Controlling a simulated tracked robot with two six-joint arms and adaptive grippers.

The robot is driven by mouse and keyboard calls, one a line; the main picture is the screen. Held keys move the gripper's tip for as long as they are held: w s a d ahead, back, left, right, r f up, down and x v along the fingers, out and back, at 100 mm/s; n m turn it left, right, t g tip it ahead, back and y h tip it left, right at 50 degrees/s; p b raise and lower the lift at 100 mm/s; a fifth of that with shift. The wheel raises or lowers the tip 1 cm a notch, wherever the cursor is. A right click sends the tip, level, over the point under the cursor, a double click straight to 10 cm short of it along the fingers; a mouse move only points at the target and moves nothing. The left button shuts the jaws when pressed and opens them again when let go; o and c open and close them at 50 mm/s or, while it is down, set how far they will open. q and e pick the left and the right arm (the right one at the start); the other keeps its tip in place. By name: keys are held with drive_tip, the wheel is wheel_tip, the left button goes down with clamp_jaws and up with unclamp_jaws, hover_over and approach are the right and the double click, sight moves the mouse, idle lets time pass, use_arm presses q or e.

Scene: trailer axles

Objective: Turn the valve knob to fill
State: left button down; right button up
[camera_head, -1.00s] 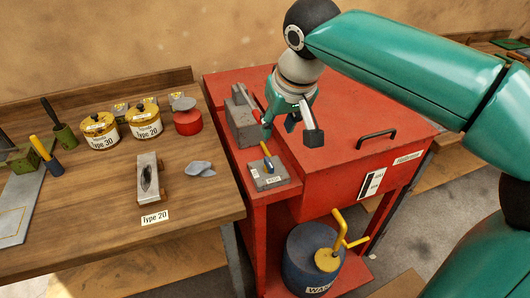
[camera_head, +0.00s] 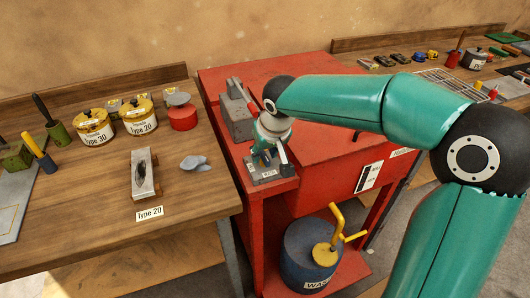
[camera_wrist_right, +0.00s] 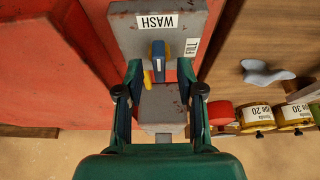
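The valve knob (camera_wrist_right: 158,56), blue with a yellow part, stands on a grey valve block (camera_wrist_right: 124,38). The block's WASH label (camera_wrist_right: 157,21) is beyond the knob's blue end and its FILL label (camera_wrist_right: 191,47) is to the right, in the right wrist view. My right gripper (camera_wrist_right: 158,70) is open, with one finger on each side of the knob and gaps visible. In the head view my right gripper (camera_head: 268,155) points down over the valve block (camera_head: 285,173) and mostly hides the knob. My left gripper is not in view.
The block sits on a red wash cabinet (camera_head: 325,95). A blue drum (camera_head: 300,262) with a yellow crank stands below. The wooden bench (camera_head: 90,225) at left holds yellow tins (camera_head: 140,118), a red tin (camera_head: 183,117), a grey cloth (camera_head: 195,163) and a metal-and-wood block (camera_head: 144,177).

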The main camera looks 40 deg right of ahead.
drive_tip(key=shift+f, duration=0.2)
clamp_jaws()
idle(0.3)
